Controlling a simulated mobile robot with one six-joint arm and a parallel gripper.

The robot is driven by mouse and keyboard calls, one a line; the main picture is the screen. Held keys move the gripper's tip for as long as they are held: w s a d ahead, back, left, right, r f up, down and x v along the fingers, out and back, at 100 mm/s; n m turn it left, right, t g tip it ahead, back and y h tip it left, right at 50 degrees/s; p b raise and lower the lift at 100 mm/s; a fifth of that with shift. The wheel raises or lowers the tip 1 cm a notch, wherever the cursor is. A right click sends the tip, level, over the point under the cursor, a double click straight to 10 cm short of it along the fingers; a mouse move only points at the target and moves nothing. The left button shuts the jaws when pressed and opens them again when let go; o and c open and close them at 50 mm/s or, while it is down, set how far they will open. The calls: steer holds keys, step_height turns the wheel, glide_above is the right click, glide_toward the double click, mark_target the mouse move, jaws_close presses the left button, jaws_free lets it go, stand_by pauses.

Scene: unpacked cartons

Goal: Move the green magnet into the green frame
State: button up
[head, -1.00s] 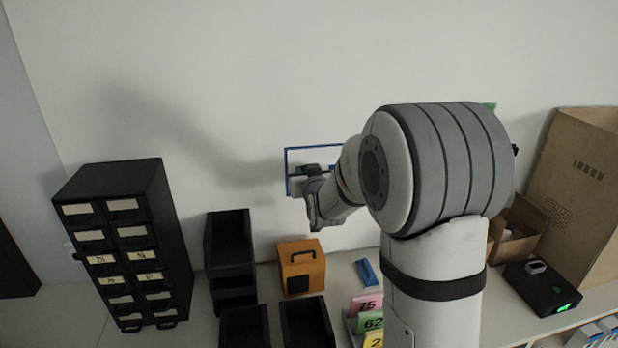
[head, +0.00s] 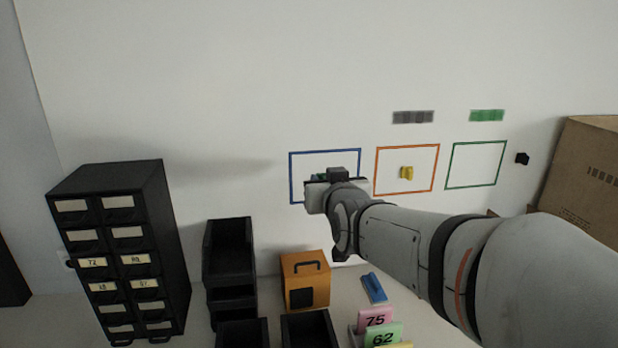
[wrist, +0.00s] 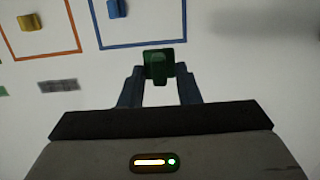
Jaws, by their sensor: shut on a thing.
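My gripper (head: 322,178) is in front of the blue frame (head: 325,151) on the wall. In the wrist view, its two fingers (wrist: 158,80) are shut on the green magnet (wrist: 158,65), which overlaps the blue frame's edge (wrist: 142,45) there. A bit of the magnet's green shows in the head view (head: 318,177). I cannot tell whether the magnet touches the wall. The green frame (head: 449,166) is an empty outline farther right, beyond the orange frame (head: 408,147).
A yellow magnet (head: 407,173) sits inside the orange frame. A blue magnet (wrist: 117,8) sits inside the blue frame. Grey (head: 413,117) and green (head: 487,115) strips are above the frames. A black piece (head: 522,158) and carton (head: 585,175) are right of the green frame.

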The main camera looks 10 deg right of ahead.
steer(key=s, duration=0.4)
steer(key=w+d+r+n+h+b, duration=0.2)
steer(key=w+d+n, duration=0.1)
steer(key=w+d, duration=0.65)
steer(key=n+t, duration=0.2)
steer(key=n, duration=1.1)
glide_toward(463, 166)
steer(key=shift+h, duration=0.4)
steer(key=w, duration=0.4)
steer(key=shift+d+r+p, duration=0.2)
steer(key=shift+d+p, duration=0.1)
steer(key=shift+p, duration=0.05)
steer(key=shift+w, duration=0.7)
steer(key=shift+w+f, duration=0.1)
steer(key=shift+w, duration=0.35)
steer(key=o, duration=1)
